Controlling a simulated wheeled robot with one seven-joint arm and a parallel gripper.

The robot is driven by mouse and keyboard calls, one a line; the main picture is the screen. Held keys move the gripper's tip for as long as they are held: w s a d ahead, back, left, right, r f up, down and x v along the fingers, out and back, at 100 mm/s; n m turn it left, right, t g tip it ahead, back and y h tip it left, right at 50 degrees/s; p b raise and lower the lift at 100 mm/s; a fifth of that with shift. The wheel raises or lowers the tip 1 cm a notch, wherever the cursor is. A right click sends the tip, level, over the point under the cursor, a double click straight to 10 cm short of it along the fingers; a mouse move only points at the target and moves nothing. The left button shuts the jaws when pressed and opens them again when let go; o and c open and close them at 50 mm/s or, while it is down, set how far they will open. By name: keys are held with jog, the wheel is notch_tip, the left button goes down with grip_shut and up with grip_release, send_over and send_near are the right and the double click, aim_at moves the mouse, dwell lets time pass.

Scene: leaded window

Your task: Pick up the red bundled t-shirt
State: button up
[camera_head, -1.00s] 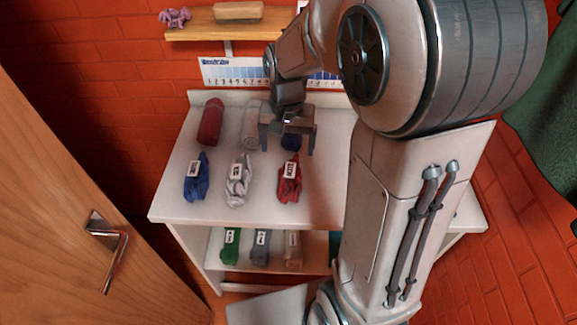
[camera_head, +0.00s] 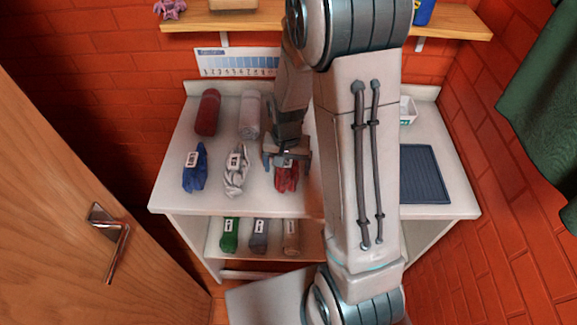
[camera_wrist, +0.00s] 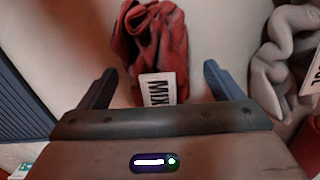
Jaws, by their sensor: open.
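The red bundled t-shirt (camera_head: 287,179) lies on the white table top, partly hidden under my gripper in the head view. In the wrist view the red bundled t-shirt (camera_wrist: 150,42) is crumpled, with a white tag (camera_wrist: 158,89) printed in black at its near end. My gripper (camera_head: 286,162) is over the tag end of the shirt. In the wrist view my gripper (camera_wrist: 158,82) has its two fingers apart, one on each side of the tag, with nothing held. I cannot tell the exact height above the shirt.
A grey-white bundle (camera_head: 235,172) lies close left of the red one, and a blue bundle (camera_head: 194,168) beyond it. Rolled red (camera_head: 207,112) and grey (camera_head: 250,115) shirts lie behind. A dark blue tray (camera_head: 423,174) is on the right. Several rolls lie on the lower shelf.

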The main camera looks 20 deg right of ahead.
jog(key=shift+f, duration=0.4)
jog(key=c, duration=1.2)
jog(key=shift+o, duration=0.2)
jog(key=shift+r, duration=0.15)
